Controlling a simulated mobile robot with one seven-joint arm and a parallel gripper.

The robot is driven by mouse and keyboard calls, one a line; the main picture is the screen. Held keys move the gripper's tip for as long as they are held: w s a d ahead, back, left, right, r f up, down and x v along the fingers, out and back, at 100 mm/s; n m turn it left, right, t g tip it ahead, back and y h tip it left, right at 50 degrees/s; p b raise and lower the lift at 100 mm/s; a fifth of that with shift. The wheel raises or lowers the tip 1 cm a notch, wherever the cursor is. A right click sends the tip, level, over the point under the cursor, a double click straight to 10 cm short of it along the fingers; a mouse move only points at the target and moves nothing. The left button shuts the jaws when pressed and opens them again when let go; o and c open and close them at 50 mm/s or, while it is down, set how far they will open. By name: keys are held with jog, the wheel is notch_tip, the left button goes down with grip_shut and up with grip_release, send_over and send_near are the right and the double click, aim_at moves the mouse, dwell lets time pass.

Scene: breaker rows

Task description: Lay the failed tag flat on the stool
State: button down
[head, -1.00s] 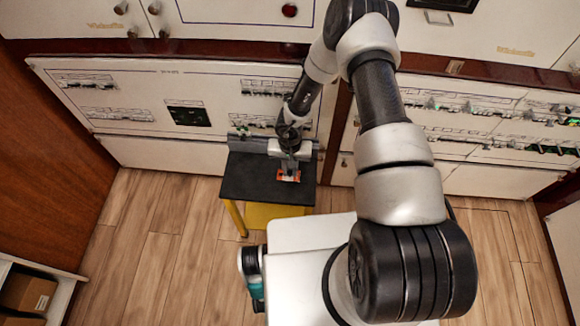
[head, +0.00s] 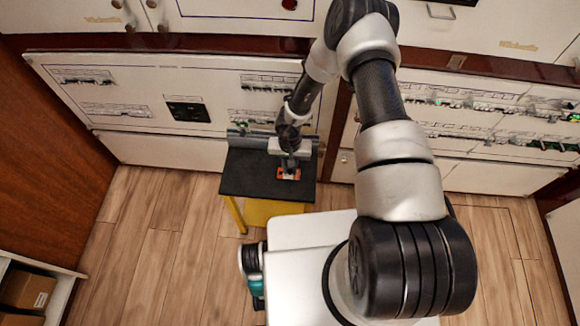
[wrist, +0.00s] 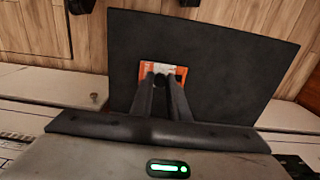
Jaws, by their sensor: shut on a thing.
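The failed tag (wrist: 150,68) is a small orange-red card with a pale panel and a dark round spot. It also shows in the head view (head: 289,177), just under my gripper. My gripper (wrist: 167,76) has its fingers close together at the tag's near edge, shut on it. The stool (head: 246,184) has a black flat top and yellow legs. In the wrist view its top (wrist: 222,65) lies behind the tag. The tag looks roughly parallel to the top; I cannot tell whether it touches it.
White breaker panels (head: 135,98) stand right behind the stool, with rows of breakers. Wooden floor (head: 165,235) lies open to the left of the stool. A shelf with a cardboard box (head: 28,291) is at the lower left.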

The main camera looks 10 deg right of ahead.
jog(key=shift+f, duration=0.3)
jog(key=c, duration=1.6)
grip_release()
jog(key=shift+r, duration=0.1)
notch_tip(320, 180, up, 17)
jog(key=p, duration=0.4)
jog(key=shift+r, duration=0.15)
